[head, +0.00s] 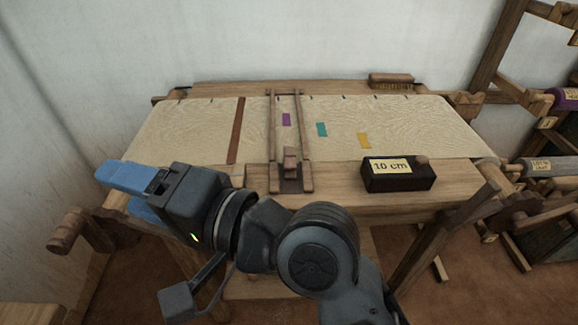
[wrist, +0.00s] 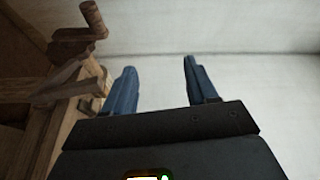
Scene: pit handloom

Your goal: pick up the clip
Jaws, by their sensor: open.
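I cannot say for certain which thing is the clip. A small upright wooden piece (head: 290,161) stands at the near end of a narrow wooden frame with two rails (head: 272,140), which lies across the pale cloth (head: 190,135) on the loom; it may be the clip. My gripper (head: 115,190) is at the loom's left front corner, well left of that piece, with its blue fingers pointing left. In the wrist view my gripper (wrist: 158,66) is open and empty, facing the white wall. No clip shows in the wrist view.
A dark box labelled "10 cm" (head: 398,178) sits at the loom's front right. A brush (head: 390,80) lies at the back right. A brown strip (head: 236,130) and small coloured patches lie on the cloth. A wooden handle (head: 68,232) juts out at the left, near my gripper.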

